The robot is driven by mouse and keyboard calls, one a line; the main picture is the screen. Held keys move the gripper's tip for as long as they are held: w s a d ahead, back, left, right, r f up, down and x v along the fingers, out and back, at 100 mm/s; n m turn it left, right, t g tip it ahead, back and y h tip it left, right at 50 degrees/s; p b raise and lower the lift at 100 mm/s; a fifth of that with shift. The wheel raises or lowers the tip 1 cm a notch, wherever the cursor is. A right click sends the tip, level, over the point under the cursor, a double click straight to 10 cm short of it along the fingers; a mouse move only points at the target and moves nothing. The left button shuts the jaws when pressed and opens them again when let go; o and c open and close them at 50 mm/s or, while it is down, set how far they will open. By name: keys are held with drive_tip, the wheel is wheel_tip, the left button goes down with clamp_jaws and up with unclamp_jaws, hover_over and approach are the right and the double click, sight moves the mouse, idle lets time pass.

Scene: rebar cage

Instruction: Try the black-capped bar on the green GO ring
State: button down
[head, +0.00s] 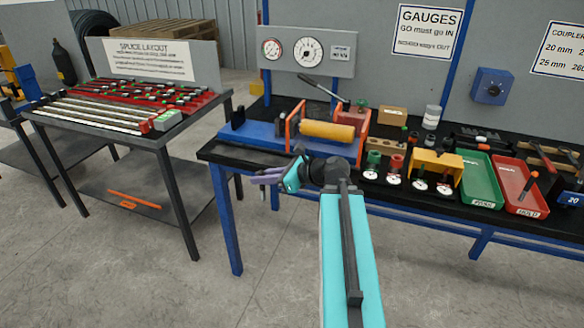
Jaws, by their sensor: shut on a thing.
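My gripper (270,176), with purple fingers, is at the front left edge of the workbench, over or just before its black top. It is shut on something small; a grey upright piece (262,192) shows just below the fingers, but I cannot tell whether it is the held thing. No black cap is clear there. A green ring-like piece (374,157) stands on the bench right of my gripper, beside a red one (397,162). I cannot read which is marked GO. My forearm hides part of the bench front.
A blue press with a yellow cylinder (327,131) stands behind my gripper. A yellow block (436,163), a green tray (482,178) and a red tray (519,184) are to the right. A splice table (170,135) with bars stands left, across a floor gap.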

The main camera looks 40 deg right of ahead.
drive_tip(key=w+a+f+n+g+y, duration=0.1)
drive_tip(key=a+f+n+y, duration=0.1)
drive_tip(key=a, duration=0.8)
drive_tip(key=w+a+f+n+g+y, duration=0.1)
drive_tip(key=a+f+n+g, duration=0.1)
drive_tip(key=a, duration=0.8)
drive_tip(key=shift+a+f+y, duration=0.15)
drive_tip(key=shift+f+y, duration=0.25)
drive_tip(key=shift+f, duration=0.2)
